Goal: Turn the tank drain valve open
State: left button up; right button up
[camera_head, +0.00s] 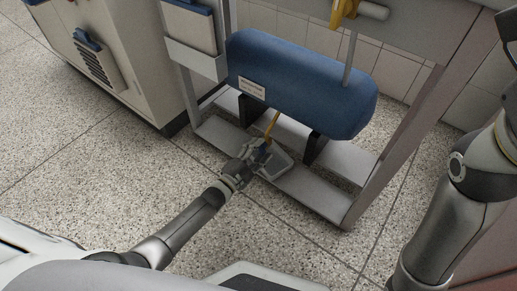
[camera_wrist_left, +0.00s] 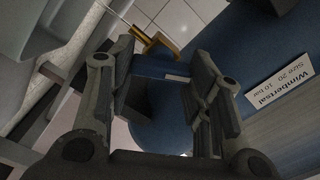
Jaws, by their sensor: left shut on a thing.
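The blue tank (camera_head: 300,82) lies in a grey metal frame, with a white label on its side. A yellow pipe or stem (camera_head: 271,127) runs down from under it. My left gripper (camera_head: 262,151) is at the lower end of that stem, just above the frame's lower shelf. It is shut on a small blue part, which looks like the drain valve's handle; the fingers largely hide it. In the left wrist view the fingers (camera_wrist_left: 165,88) stand either side of blue surfaces, and the tank (camera_wrist_left: 235,45) fills the right. My right gripper is not in view.
A yellow-handled fitting (camera_head: 340,12) sits on a pipe above the tank. The frame's post (camera_head: 405,145) stands right of the tank, and a beige cabinet (camera_head: 135,65) stands left. The speckled floor (camera_head: 100,170) in front is clear. My right arm is at the right.

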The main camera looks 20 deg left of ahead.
pick_arm(q)
jog(key=m, duration=0.4)
jog(key=shift+f+m, duration=0.15)
jog(key=shift+m, duration=0.85)
jog(key=o, duration=1)
jog(key=v, duration=1.2)
